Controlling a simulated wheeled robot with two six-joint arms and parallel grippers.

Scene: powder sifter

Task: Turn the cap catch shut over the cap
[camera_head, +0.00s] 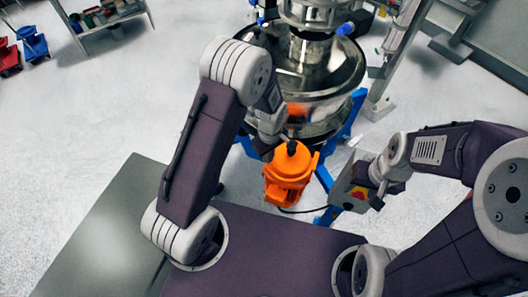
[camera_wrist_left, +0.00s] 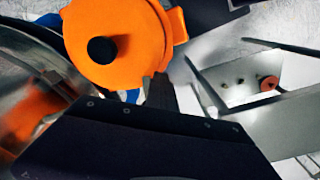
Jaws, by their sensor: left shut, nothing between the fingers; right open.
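An orange housing (camera_head: 290,175) with a round black knob on top stands at the front of the steel sifter (camera_head: 310,65). The left wrist view shows the orange housing (camera_wrist_left: 125,35) from above, with its black knob (camera_wrist_left: 102,50) and a lug on its right side. I cannot tell for sure which part is the cap and which is the catch. My right gripper (camera_head: 374,192) is open, right of the housing.
A grey control box (camera_head: 342,186) with a red and yellow button is beside my right gripper; it also shows in the wrist view (camera_wrist_left: 245,80). Blue legs (camera_head: 356,112) support the sifter. A shelf (camera_head: 110,20) and bins (camera_head: 33,42) stand far left.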

